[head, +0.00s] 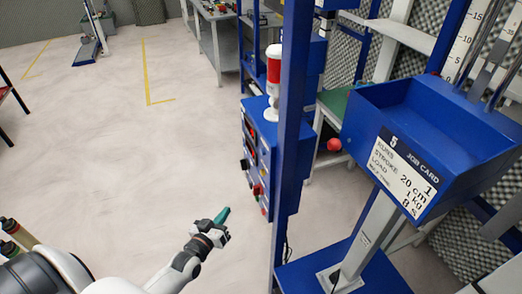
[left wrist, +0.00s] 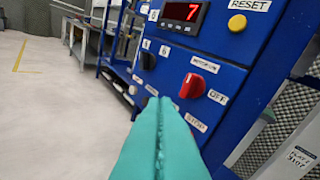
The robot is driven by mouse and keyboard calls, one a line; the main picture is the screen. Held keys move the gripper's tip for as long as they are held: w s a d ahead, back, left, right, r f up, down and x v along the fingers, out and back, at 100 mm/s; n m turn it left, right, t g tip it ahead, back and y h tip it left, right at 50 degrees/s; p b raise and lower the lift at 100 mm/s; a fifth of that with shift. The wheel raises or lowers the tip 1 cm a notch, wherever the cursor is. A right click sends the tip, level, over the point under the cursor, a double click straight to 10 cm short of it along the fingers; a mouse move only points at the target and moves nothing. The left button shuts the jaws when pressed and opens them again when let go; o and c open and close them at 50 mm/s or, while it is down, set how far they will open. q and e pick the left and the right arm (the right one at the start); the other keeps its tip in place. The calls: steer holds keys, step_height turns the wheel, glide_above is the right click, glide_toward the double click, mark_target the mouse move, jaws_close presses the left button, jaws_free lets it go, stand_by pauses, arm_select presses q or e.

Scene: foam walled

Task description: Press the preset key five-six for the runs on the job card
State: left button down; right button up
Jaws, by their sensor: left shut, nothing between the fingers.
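The job card (head: 403,178) is on the front of a blue tray on the right; it reads 5 at its corner, runs 1, stroke 20 cm, load 1 kg. The blue control panel (head: 257,160) is seen edge-on in the head view. My right gripper is out of view.
A red rotary switch (left wrist: 192,86) and a yellow reset button (left wrist: 237,22) are on the panel. A red-and-white beacon (head: 273,72) stands on top of it. A blue post (head: 292,120) rises beside it. The floor (head: 120,150) to the left is clear.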

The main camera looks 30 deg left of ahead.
mark_target(263, 152)
arm_select(q)
step_height(263, 152, up, 18)
steer(key=w+a+n+t, duration=0.1)
steer(key=t, duration=0.3)
steer(key=shift+w+n+t+p, duration=0.35)
steer(key=shift+n+t, duration=0.05)
steer(key=shift+w+r, duration=0.1)
steer(key=w+d, duration=0.5)
steer(key=w, duration=0.1)
steer(key=shift+w+d, duration=0.3)
steer(key=shift+d, duration=0.05)
stand_by(1.3)
steer(key=shift+w+d, duration=0.25)
steer(key=shift+w, duration=0.05)
steer(key=shift+w+d, duration=0.3)
steer(key=shift+w, duration=0.05)
stand_by(0.8)
steer(key=shift+s+a, duration=0.55)
steer(key=shift+s, duration=0.15)
